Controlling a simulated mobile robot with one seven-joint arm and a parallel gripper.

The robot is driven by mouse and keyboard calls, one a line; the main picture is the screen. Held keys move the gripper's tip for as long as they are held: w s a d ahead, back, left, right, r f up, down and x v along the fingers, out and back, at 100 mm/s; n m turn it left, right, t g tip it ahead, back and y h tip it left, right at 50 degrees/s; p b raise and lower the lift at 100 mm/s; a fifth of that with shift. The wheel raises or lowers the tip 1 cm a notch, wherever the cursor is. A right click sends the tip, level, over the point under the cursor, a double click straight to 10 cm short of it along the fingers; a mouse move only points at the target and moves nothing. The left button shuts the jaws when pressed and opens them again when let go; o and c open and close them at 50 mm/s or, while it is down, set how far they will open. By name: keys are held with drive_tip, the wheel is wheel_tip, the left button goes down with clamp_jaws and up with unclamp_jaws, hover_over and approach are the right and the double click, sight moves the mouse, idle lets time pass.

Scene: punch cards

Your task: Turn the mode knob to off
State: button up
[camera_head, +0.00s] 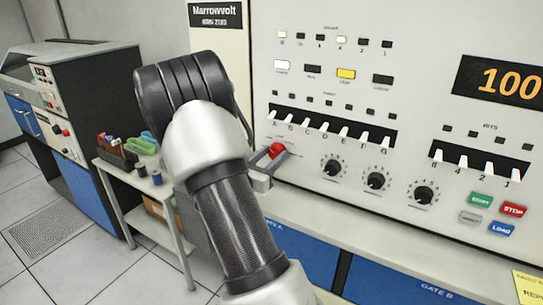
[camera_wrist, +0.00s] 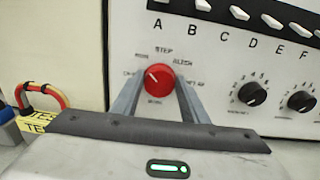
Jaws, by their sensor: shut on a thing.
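The red mode knob (camera_wrist: 158,82) is on the white panel in the wrist view, ringed by small labels, of which "STEP" above it is clear and others are too small to read surely. Its short white mark points to the upper left. My gripper (camera_wrist: 158,92) has one grey finger on each side of the knob and is shut on it. In the head view the red knob (camera_head: 276,150) shows at the panel's lower left, with my gripper (camera_head: 268,161) at it and my arm partly in front of the panel's edge.
Three black dials (camera_head: 376,181) sit right of the knob, below a row of white lettered switches (camera_head: 340,132). Coloured buttons (camera_head: 513,209) are farther right. A pale ledge (camera_head: 370,245) runs below.

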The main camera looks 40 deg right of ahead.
drive_tip(key=shift+r+n, duration=0.1)
drive_tip(key=shift+n, duration=0.2)
drive_tip(key=n+p, duration=0.4)
drive_tip(key=shift+w+a+r+n, duration=0.1)
drive_tip(key=shift+w+n, duration=0.05)
drive_tip(key=shift+n, duration=0.15)
drive_tip(key=shift+f+n+p, duration=0.2)
drive_tip(key=shift+n+p, duration=1.4)
drive_tip(key=shift+n, duration=0.2)
drive_tip(key=o, duration=1)
drive_tip(key=b+v, duration=0.1)
drive_tip(key=v, duration=1.6)
drive_tip(key=shift+a+f+b, duration=0.1)
drive_tip(key=shift+a+b, duration=0.1)
drive_tip(key=shift+b, duration=0.15)
